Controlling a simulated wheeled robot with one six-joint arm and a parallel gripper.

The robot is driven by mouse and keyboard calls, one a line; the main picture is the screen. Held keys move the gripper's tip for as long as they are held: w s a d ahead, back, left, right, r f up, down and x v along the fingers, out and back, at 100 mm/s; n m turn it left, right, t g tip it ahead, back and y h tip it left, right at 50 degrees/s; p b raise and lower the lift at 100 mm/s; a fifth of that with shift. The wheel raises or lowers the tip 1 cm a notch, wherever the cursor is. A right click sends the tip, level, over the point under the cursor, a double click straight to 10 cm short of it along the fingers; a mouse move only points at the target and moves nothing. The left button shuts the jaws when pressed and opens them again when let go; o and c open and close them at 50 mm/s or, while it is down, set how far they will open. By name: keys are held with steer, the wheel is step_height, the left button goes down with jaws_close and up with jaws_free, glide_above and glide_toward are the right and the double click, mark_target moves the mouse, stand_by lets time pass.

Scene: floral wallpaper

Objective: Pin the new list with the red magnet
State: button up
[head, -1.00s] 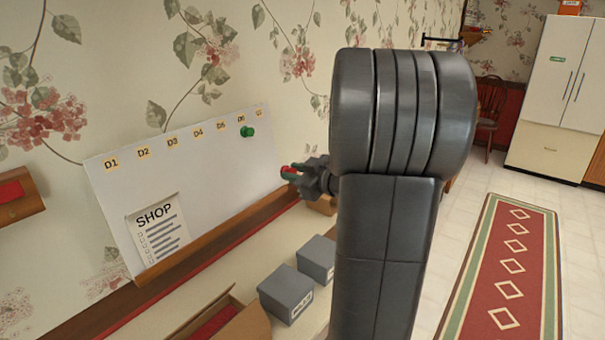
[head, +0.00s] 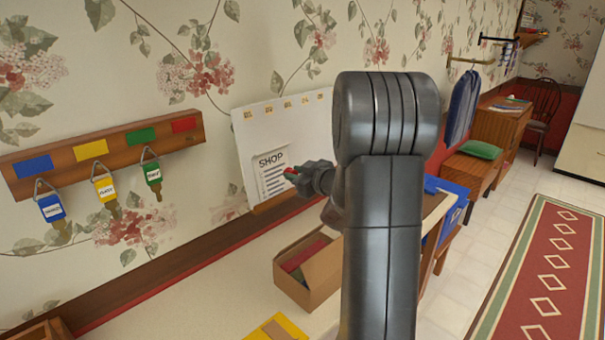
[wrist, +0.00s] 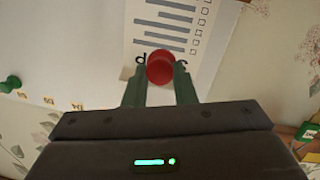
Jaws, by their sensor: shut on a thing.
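The SHOP list (head: 273,176) is a white sheet with lines and check boxes at the lower part of the white board (head: 247,137). The list also shows in the wrist view (wrist: 170,28), where it appears upside down. My gripper (head: 292,172) is in front of the list in the head view. In the wrist view my gripper (wrist: 160,82) is shut on the red magnet (wrist: 160,67), which overlaps the list's heading. I cannot tell whether the magnet touches the sheet. A green magnet (wrist: 10,84) is on the board at the left of the wrist view.
A key rack (head: 105,150) with tagged keys hangs on the wall at left. An open cardboard box (head: 308,270) stands on the counter (head: 190,306) below the board. A yellow item (head: 277,328) lies near the counter's front. My arm hides part of the board.

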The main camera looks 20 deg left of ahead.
steer(key=shift+b+x, duration=0.5)
steer(key=shift+x, duration=2.55)
steer(key=shift+a+r, duration=0.15)
steer(key=shift+a, duration=0.25)
jaws_close()
steer(key=o, duration=1.6)
jaws_free()
steer(key=shift+p+v, duration=0.9)
steer(key=shift+v, duration=2.6)
steer(key=shift+b+x, duration=0.75)
steer(key=shift+x, duration=2.85)
